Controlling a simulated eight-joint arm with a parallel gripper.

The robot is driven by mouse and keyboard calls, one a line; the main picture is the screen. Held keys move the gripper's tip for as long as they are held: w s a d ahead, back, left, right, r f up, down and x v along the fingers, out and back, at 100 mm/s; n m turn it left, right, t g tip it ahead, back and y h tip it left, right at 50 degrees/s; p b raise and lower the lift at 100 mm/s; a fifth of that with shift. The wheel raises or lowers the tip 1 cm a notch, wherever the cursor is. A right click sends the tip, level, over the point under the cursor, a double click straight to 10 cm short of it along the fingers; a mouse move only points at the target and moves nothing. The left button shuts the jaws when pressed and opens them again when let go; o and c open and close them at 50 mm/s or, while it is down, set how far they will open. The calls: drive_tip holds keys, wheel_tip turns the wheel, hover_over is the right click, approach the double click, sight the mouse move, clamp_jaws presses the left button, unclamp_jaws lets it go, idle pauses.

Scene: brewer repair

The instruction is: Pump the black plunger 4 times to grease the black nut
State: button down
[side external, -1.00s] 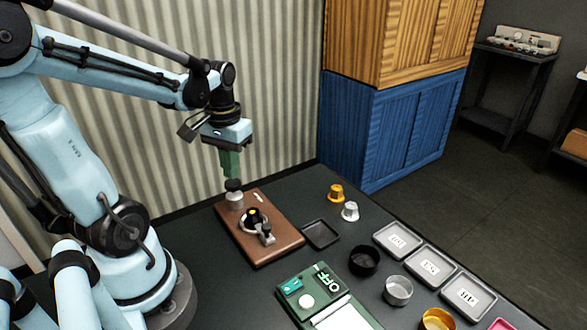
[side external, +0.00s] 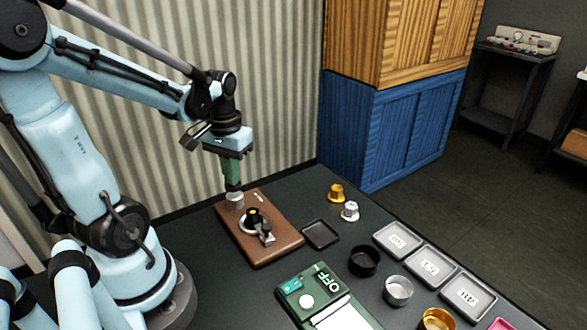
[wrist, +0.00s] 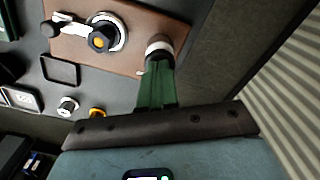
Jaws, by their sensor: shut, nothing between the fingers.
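The black plunger (wrist: 160,55) stands in a silver cylinder (side external: 235,201) at the far left of the brown board. My gripper (side external: 232,186), with green fingers, is shut and empty, pointing down on top of the plunger. The fingertips look to be touching its top, and little of the black part shows above the cylinder. The wrist view shows the fingers (wrist: 157,75) reaching the plunger. The black nut (wrist: 101,40), with an orange centre, sits in a silver ring on the same board, beside the plunger. It also shows in the side view (side external: 253,214).
The brown board (side external: 272,245) lies on a dark table. To the right are an empty dark tray (side external: 320,235), gold (side external: 336,193) and silver (side external: 350,211) capsules, several cups and labelled trays. A green OFF panel (side external: 303,287) is in front.

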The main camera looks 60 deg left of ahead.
drive_tip(key=shift+f, duration=0.55)
idle(0.4)
drive_tip(key=shift+r, duration=2.75)
drive_tip(key=shift+r, duration=0.1)
drive_tip(key=shift+r, duration=2.9)
drive_tip(key=shift+f, duration=0.1)
drive_tip(key=shift+f, duration=4.2)
drive_tip(key=shift+f, duration=0.1)
drive_tip(key=shift+f, duration=0.35)
